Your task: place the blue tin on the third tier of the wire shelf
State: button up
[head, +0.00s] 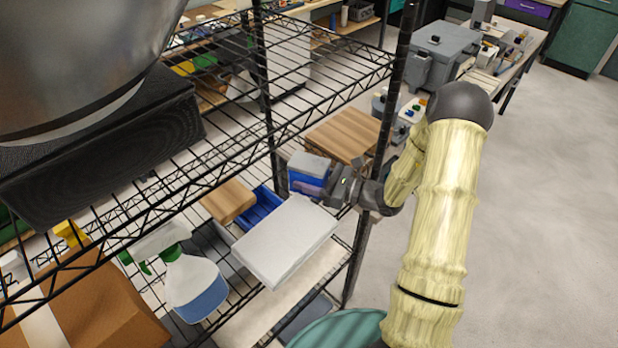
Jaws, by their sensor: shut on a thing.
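The blue tin (306,182) has a pale grey top and sits near the middle of the head view, by the right-hand post of the wire shelf. My gripper (327,190) reaches in from the right and is shut on the tin's right side. The jaws hide part of that side. The tin looks upright; I cannot tell whether its base touches anything. The black wire shelf (330,98) has several tiers, and the tin shows beneath the wire tier at upper right.
A white box (284,240) lies just below the tin in the picture. A blue bin (262,207), wooden blocks (229,199), a spray bottle (193,286) and a cardboard box (88,312) crowd the shelf. A black post (388,110) stands close to my wrist. Floor at right is clear.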

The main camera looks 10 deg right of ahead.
jog(key=shift+s+d+f, duration=0.15)
jog(key=shift+s+f, duration=0.1)
jog(key=shift+f, duration=0.5)
jog(key=o, duration=1.2)
jog(key=shift+f+b, duration=0.1)
jog(key=shift+b, duration=0.25)
jog(key=shift+w+r+p, duration=0.15)
jog(key=shift+r+p, duration=0.55)
jog(key=shift+r, duration=0.05)
jog(key=b+v, duration=0.4)
jog(key=v, duration=0.7)
jog(key=shift+d+r+b, duration=0.15)
jog(key=shift+d+b, duration=0.25)
jog(key=shift+d, duration=0.05)
